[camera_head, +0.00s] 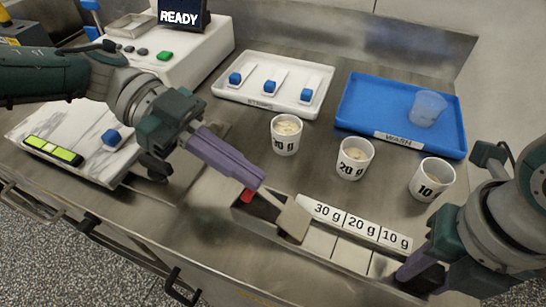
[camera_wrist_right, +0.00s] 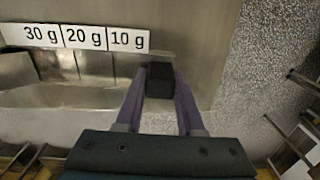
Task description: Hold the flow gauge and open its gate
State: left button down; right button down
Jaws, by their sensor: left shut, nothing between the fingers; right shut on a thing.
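The flow gauge (camera_head: 340,245) is a long metal trough at the table's front edge, behind it a strip marked 30 g, 20 g and 10 g; it also shows in the right wrist view (camera_wrist_right: 92,66). A pale tilted plate (camera_head: 293,219), perhaps the gate, stands at its left part, near a small red piece (camera_head: 247,195). My left gripper (camera_head: 260,179) is shut and empty, its tips just above the red piece; contact is unclear. My right gripper (camera_head: 402,274) is shut on a black block (camera_wrist_right: 159,80), seemingly the gauge's handle, at the right end.
Three white cups of pale contents stand behind the gauge, marked 10 (camera_head: 431,180), 20 g (camera_head: 354,160) and one partly hidden label (camera_head: 286,136). A blue WASH tray (camera_head: 355,105) holds a clear cup (camera_head: 427,108). A white tray (camera_head: 225,90) holds blue-knobbed scoops.

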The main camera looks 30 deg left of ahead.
aim_at(264, 192)
pick_arm(q)
jog(key=shift+d, duration=0.15)
jog(key=shift+d, duration=0.65)
jog(key=shift+d+r, duration=0.15)
jog(key=shift+r, duration=0.35)
jog(key=shift+d+r, duration=0.3)
jog(key=shift+r, duration=0.3)
jog(key=shift+d+r, duration=0.25)
jog(key=shift+r, duration=0.35)
jog(key=a+r, duration=0.1)
jog(key=a, duration=0.9)
jog(key=shift+d, duration=0.1)
pick_arm(e)
jog(key=shift+c, duration=2.2)
grip_release()
jog(key=shift+r, duration=0.1)
